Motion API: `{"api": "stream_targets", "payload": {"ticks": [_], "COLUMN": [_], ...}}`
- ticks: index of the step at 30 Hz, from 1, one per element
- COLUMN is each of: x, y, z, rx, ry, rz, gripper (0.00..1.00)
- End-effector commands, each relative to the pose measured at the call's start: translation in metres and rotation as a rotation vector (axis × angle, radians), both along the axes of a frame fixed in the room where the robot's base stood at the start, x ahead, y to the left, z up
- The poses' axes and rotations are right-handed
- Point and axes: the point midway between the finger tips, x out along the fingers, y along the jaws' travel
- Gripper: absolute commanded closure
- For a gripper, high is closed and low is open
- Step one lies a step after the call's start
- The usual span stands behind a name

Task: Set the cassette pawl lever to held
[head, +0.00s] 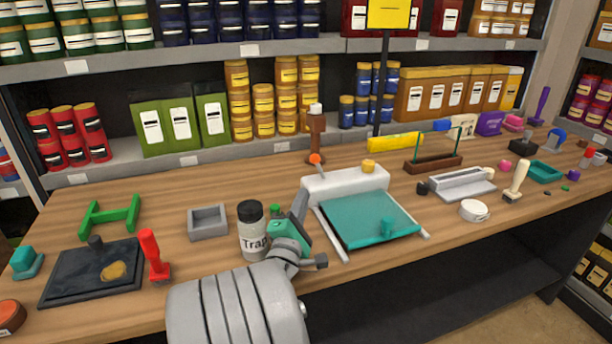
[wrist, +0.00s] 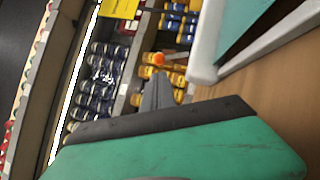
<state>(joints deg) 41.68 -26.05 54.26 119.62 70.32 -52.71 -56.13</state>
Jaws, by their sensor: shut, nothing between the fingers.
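A white unit (head: 345,184) with a teal sheet (head: 368,220) between two pale rails stands mid-bench. A lever with an orange ball knob (head: 315,159) rises at its left end; I take it for the cassette pawl lever. The knob also shows in the wrist view (wrist: 160,58), beyond my fingers. Which setting it is in cannot be told. My gripper (head: 301,202), green with grey fingers, is left of the unit's front and below the knob in the head view. In the wrist view its fingers (wrist: 156,92) are shut and empty, apart from the lever.
A jar marked "Trap" (head: 252,232) stands close left of my gripper, with a grey open box (head: 207,222) beyond. Stocked shelves line the back.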

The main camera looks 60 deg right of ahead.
Motion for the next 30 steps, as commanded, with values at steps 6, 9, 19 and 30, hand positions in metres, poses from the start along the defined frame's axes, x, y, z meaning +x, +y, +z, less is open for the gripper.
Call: {"api": "stream_targets", "payload": {"ticks": [6,9,19,30], "x": [0.004,0.009,0.021,0.023], "y": [-0.025,-0.045,-0.090,-0.093], "z": [0.010,0.016,0.026,0.025], "rx": [0.002,0.002,0.001,0.001], "ry": [-0.002,-0.001,-0.003,-0.003], "rz": [-0.004,-0.003,0.003,0.005], "gripper": [1.00,1.00,1.00,1.00]}}
